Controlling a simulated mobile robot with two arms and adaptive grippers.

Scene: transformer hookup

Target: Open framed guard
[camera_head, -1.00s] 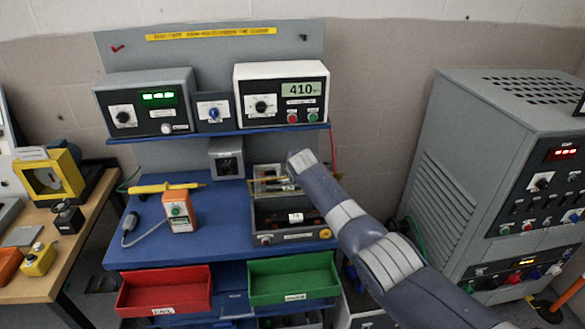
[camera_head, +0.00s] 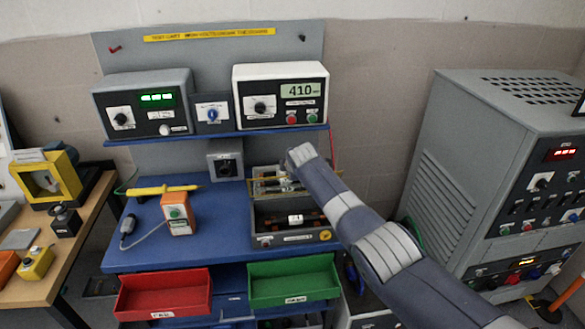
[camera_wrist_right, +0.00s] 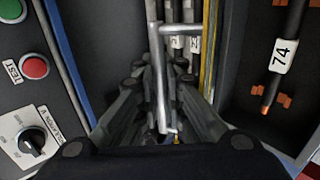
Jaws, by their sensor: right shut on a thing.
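The framed guard (camera_head: 265,181) is a yellow-edged frame at the back of the open grey box on the blue bench. My right arm covers part of it in the head view. In the right wrist view a yellow strip of its frame (camera_wrist_right: 209,55) runs beside a grey metal bar handle (camera_wrist_right: 157,75). My right gripper (camera_wrist_right: 165,105) is shut on this handle, with its dark fingers on both sides. The guard's exact tilt is hard to tell. My left gripper is not in view.
A fuse-like part labelled 74 (camera_wrist_right: 284,55) lies in the box (camera_head: 290,239). An orange tester (camera_head: 178,213) stands to the left on the bench. The meter shelf (camera_head: 225,134) is behind and above. Red (camera_head: 163,295) and green (camera_head: 293,281) bins are in front.

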